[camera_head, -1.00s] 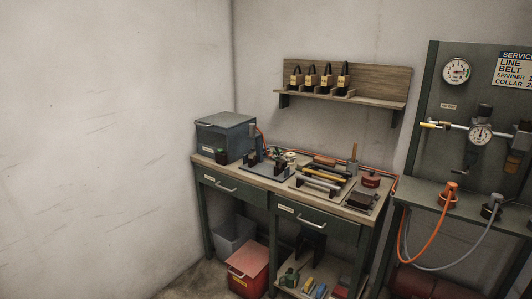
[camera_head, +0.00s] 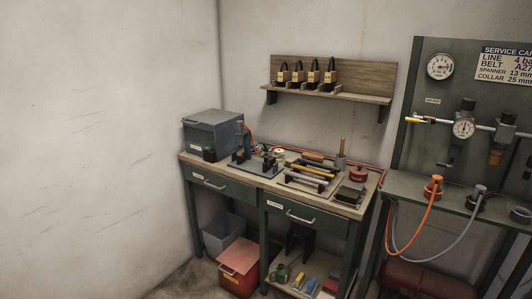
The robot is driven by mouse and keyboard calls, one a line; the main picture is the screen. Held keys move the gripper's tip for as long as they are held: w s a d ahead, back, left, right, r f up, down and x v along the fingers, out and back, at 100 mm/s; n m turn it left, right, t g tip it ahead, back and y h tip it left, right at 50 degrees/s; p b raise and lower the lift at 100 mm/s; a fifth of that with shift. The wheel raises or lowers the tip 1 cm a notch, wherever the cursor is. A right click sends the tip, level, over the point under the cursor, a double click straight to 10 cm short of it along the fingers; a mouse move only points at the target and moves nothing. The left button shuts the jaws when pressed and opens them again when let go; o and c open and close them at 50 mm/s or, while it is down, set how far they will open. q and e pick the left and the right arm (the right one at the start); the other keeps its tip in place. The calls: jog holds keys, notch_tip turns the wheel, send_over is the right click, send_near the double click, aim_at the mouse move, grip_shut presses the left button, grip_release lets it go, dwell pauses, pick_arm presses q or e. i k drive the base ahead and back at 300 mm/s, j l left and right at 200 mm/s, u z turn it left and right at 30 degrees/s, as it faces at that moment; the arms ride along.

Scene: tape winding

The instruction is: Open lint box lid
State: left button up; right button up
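Neither of my grippers is in view. A grey-blue box (camera_head: 208,135) with a flat closed lid stands at the left end of the workbench (camera_head: 355,211). A red box (camera_head: 237,280) with a paler red top and a light handle stands on the floor under the bench. Its top looks closed. No readable label shows which of these is the lint box.
A grey open bin (camera_head: 221,235) stands behind the red box. Hand tools (camera_head: 315,172) and fixtures crowd the bench top. A shelf (camera_head: 330,93) with several padlocks hangs above. A gauge panel (camera_head: 425,100) and hoses stand at right. The left wall is bare.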

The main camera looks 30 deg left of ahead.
aim_at(214, 117)
jog(key=u, duration=1.55)
jog(key=i+z, duration=0.25)
jog(key=i, duration=0.5)
jog(key=i+j+z, duration=0.15)
jog(key=i+z, duration=0.15)
jog(key=i, duration=0.5)
